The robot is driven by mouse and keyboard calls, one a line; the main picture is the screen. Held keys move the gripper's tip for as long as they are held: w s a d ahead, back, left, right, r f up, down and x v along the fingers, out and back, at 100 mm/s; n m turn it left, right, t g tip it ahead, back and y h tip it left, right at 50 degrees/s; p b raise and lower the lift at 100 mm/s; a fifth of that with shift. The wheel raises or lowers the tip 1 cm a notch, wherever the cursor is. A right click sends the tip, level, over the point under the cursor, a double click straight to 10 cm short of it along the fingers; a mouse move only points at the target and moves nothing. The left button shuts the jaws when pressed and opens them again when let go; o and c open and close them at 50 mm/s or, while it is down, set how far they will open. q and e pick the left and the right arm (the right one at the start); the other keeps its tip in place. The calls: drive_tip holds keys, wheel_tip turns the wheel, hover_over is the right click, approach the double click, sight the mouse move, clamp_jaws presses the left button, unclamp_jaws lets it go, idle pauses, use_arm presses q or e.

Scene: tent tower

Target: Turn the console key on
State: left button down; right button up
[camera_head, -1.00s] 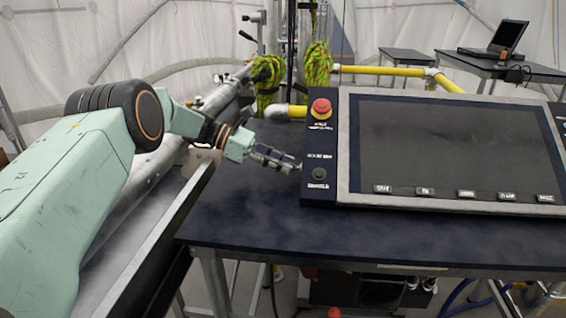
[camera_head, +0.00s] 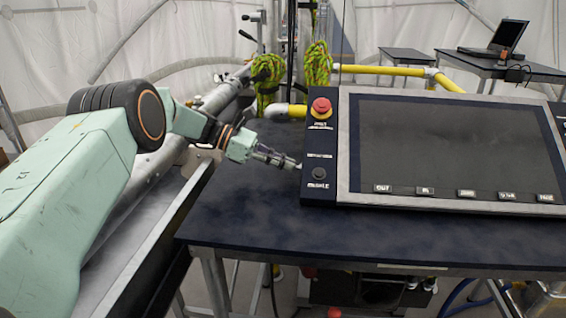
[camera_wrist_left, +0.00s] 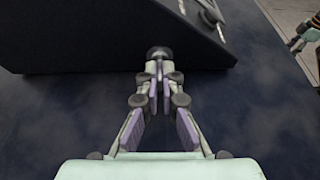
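The console (camera_head: 318,147) stands on the dark table, with a large dark screen and a side strip with a red button (camera_head: 321,106) and a dark round knob (camera_head: 319,173). My left gripper (camera_head: 292,163) reaches the console's left side from the left. In the left wrist view, the left gripper (camera_wrist_left: 159,72) has its fingertips drawn together on a small dark round-headed piece, which looks like the console key (camera_wrist_left: 159,52), at the console's side. The fingertips hide part of it. My right gripper is outside the head view; a pale jointed piece at the wrist view's upper right may be part of it.
The dark table (camera_head: 350,232) is clear in front of the console. A metal rail (camera_head: 150,225) runs along its left side. Yellow pipes (camera_head: 385,71) and green ropes (camera_head: 318,64) are behind, and a laptop (camera_head: 497,42) is on a table at the back right.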

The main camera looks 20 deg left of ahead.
use_arm(q)
drive_tip(key=shift+s, duration=0.1)
drive_tip(key=shift+m+t, duration=0.3)
drive_tip(key=shift+m, duration=0.2)
drive_tip(key=shift+s+f+m+t+b, duration=0.1)
drive_tip(key=shift+m+t+b, duration=0.2)
drive_tip(key=shift+m+b, duration=0.15)
drive_tip(key=shift+s+f+m+t+b, duration=0.1)
drive_tip(key=shift+f+m+t+b, duration=0.05)
drive_tip(key=shift+m+t+b, duration=0.7)
drive_tip(key=shift+s+d+m+b, duration=0.1)
drive_tip(key=shift+m+b, duration=0.5)
drive_tip(key=shift+b, duration=0.6)
drive_tip(key=shift+t+y, duration=0.25)
drive_tip(key=shift+y, duration=0.05)
drive_tip(key=c, duration=1.5)
unclamp_jaws()
drive_tip(key=shift+c, duration=0.2)
